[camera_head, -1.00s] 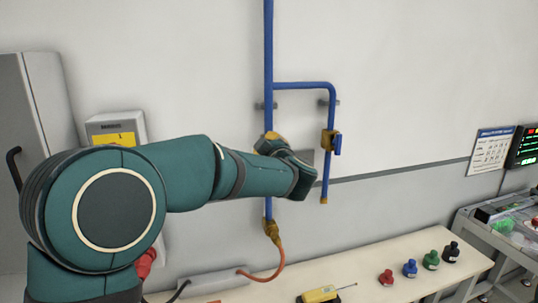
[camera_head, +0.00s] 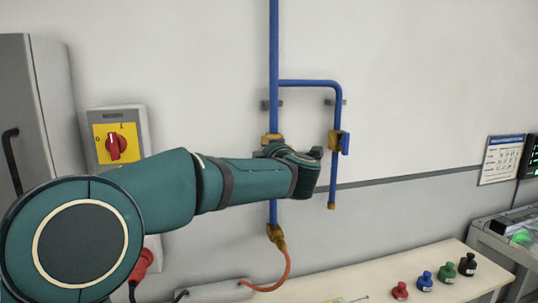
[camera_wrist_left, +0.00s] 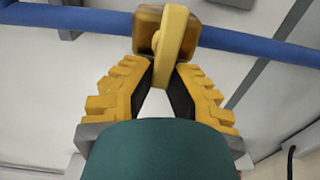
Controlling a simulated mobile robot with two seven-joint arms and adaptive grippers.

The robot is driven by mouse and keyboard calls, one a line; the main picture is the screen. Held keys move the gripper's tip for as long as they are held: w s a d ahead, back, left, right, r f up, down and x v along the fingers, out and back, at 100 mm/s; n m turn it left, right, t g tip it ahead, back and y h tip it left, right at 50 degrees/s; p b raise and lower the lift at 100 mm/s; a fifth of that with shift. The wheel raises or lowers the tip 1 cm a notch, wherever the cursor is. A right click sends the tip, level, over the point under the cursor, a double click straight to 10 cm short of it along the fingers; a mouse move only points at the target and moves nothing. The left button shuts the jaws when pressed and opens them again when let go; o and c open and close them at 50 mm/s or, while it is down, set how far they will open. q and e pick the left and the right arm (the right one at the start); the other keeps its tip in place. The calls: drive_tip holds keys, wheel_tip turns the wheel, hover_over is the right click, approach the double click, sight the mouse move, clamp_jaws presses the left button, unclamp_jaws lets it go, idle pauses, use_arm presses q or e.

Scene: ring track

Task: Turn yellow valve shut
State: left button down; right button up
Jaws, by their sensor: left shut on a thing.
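The yellow valve (camera_head: 270,138) sits on the vertical blue pipe (camera_head: 274,60), mostly hidden behind my left wrist in the head view. In the left wrist view, its yellow handle (camera_wrist_left: 172,45) stands in front of a brass-coloured body on the blue pipe (camera_wrist_left: 240,42). The handle appears to lie roughly across the pipe. My left gripper (camera_wrist_left: 164,80) is shut on the near end of the handle, with a yellow ribbed finger on each side. The fingers are hidden in the head view. My right gripper is out of view.
A side branch (camera_head: 337,105) with a brass valve and blue handle (camera_head: 345,143) hangs just right of my wrist. An orange hose (camera_head: 285,272) leaves the pipe's lower end. A red rotary switch (camera_head: 116,146) is at left. Small coloured bottles stand on the bench (camera_head: 320,284).

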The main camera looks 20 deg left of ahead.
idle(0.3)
use_arm(q)
drive_tip(key=c, duration=1)
unclamp_jaws()
drive_tip(key=shift+o, duration=0.2)
drive_tip(key=v, duration=1.2)
drive_tip(key=shift+f, duration=0.1)
